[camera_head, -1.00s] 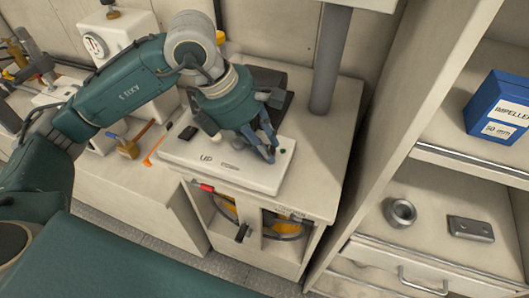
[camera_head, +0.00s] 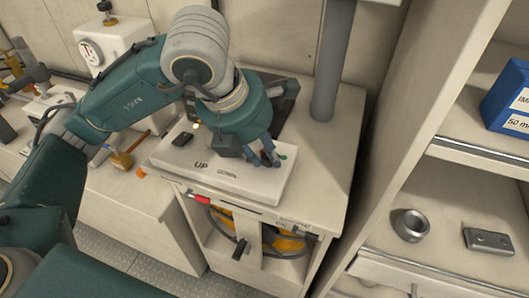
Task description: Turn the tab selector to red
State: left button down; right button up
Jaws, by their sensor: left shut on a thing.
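The white panel box (camera_head: 222,183), marked "UP", lies on the cabinet top. My left gripper (camera_head: 267,160) points down over its right half, and its fingers are shut on a small dark part, which I take to be the tab selector. The fingers hide most of it, so I cannot tell which way it points. A black block (camera_head: 183,139) is at the panel's left end. My right gripper is not in view.
A grey post (camera_head: 332,65) rises behind the panel to the right. A cabinet opening with a red-tipped part (camera_head: 200,199) is below the panel front. At right, shelves hold a blue box (camera_head: 507,100), a metal ring (camera_head: 411,225) and a grey block (camera_head: 488,240).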

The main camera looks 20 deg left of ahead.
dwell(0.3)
pick_arm(q)
jog(key=c, duration=1.7)
grip_release()
jog(key=shift+s, duration=0.1)
jog(key=shift+c, duration=0.2)
jog(key=shift+r, duration=0.1)
jog(key=v, duration=1.1)
jog(key=shift+s+r, duration=0.2)
jog(key=shift+r, duration=0.2)
